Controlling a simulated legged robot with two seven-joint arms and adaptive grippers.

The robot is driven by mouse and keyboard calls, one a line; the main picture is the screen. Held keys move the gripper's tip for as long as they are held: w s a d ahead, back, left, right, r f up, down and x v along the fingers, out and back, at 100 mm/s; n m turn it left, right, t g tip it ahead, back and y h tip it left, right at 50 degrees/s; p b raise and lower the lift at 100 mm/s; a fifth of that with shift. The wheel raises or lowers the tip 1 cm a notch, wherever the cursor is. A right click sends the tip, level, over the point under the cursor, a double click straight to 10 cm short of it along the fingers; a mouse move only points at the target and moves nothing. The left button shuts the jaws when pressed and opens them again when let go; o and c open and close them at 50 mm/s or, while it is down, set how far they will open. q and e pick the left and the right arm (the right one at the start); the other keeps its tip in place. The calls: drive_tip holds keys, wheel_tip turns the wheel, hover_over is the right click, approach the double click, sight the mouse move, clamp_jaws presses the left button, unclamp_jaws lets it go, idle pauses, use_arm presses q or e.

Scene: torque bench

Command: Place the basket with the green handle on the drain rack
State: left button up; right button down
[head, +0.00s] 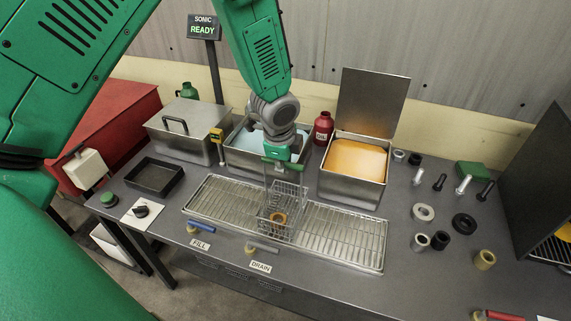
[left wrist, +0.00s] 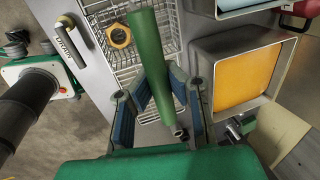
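The wire basket (head: 290,205) has a green handle (head: 282,164) at the top of a tall frame. It is upright over the middle of the slatted drain rack (head: 340,240); I cannot tell whether its bottom touches the slats. A brass ring-shaped nut (head: 278,218) lies in it. My left gripper (head: 283,157) is at the handle from above. In the left wrist view the green handle (left wrist: 146,50) runs between the fingers (left wrist: 160,92), which look closed on it. The nut (left wrist: 119,35) shows in the basket there too. My right gripper is not in view.
Behind the rack stand a tank of blue liquid (head: 240,157), a red bottle (head: 323,128) and an open tank of orange liquid (head: 356,158). A lidded steel box (head: 180,142) and black tray (head: 154,177) are left. Loose rings and bolts lie right. Both rack ends are clear.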

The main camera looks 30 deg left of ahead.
use_arm(q)
drive_tip(key=o, duration=0.4)
drive_tip(key=shift+s, duration=0.1)
drive_tip(key=shift+d+r, duration=0.1)
drive_tip(key=a+v, duration=0.1)
drive_tip(key=v, duration=1.1)
drive_tip(key=s+d+f+n+g+h, duration=0.1)
drive_tip(key=s+d+f+n, duration=0.1)
drive_tip(key=s+f+n, duration=0.5)
drive_tip(key=s+d+f+g, duration=0.1)
drive_tip(key=s+d+f, duration=0.3)
drive_tip(key=f, duration=0.7)
drive_tip(key=s+a+f+n, duration=0.1)
drive_tip(key=s+f+n, duration=0.1)
drive_tip(key=s, duration=0.3)
drive_tip(key=s+f+n, duration=0.3)
drive_tip(key=s, duration=0.3)
drive_tip(key=s+a+f+n, duration=0.1)
drive_tip(key=s+f+n, duration=0.1)
drive_tip(key=s, duration=0.3)
drive_tip(key=shift+s+a+f+n, duration=0.15)
drive_tip(key=shift+a+f+n, duration=0.15)
drive_tip(key=shift+a+f, duration=0.1)
drive_tip(key=shift+f, duration=0.1)
wheel_tip(320, 180, down, 14)
drive_tip(key=b, duration=1.4)
drive_tip(key=shift+d+f+b, duration=0.1)
drive_tip(key=shift+f+b, duration=0.1)
drive_tip(key=shift+b, duration=0.15)
